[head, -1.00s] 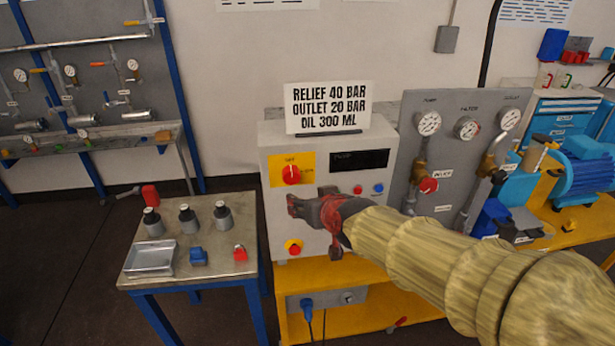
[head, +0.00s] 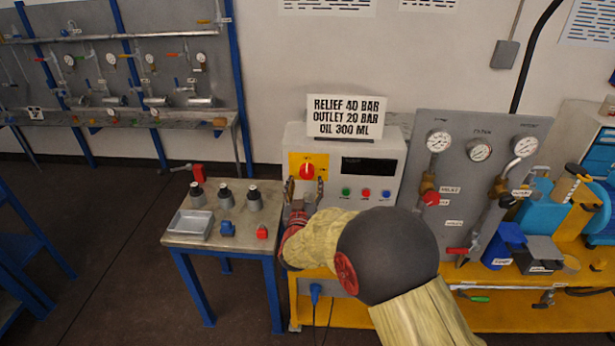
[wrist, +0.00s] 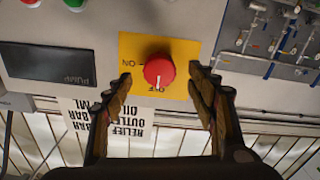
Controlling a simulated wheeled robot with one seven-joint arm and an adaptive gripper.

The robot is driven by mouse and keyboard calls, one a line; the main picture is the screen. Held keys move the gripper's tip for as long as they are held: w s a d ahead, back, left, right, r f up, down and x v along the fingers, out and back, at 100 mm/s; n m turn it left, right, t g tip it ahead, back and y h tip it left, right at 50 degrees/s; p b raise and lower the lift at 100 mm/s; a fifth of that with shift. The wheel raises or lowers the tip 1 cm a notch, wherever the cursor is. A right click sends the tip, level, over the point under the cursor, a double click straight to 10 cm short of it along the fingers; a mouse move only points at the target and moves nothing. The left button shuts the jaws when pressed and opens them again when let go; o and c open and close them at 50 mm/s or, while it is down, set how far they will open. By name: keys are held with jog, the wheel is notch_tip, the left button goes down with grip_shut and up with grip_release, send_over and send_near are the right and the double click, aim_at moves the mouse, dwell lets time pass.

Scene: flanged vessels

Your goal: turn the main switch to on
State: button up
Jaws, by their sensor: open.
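The main switch is a red round knob (head: 306,171) on a yellow plate (head: 293,160) at the upper left of the grey control box's front. The wrist view shows it upside down, with the knob (wrist: 159,71) near the middle. Its white mark points at the OFF label; the ON label is to the side. My gripper (head: 305,187) is open and empty in front of the switch. In the wrist view my gripper's fingers (wrist: 161,84) stand on either side of the knob, with gaps and no visible contact. My arm hides the box's lower front.
The box has a dark display (head: 369,167) and several small buttons beside the switch. A sign (head: 346,117) stands on top. A gauge panel (head: 460,190) is at right. A small table (head: 190,238) with vessels and a tray stands at left.

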aim_at(307, 175)
jog(key=shift+w+d, duration=0.1)
jog(key=shift+w, duration=2.2)
jog(key=c, duration=1.1)
jog(key=shift+c, duration=0.3)
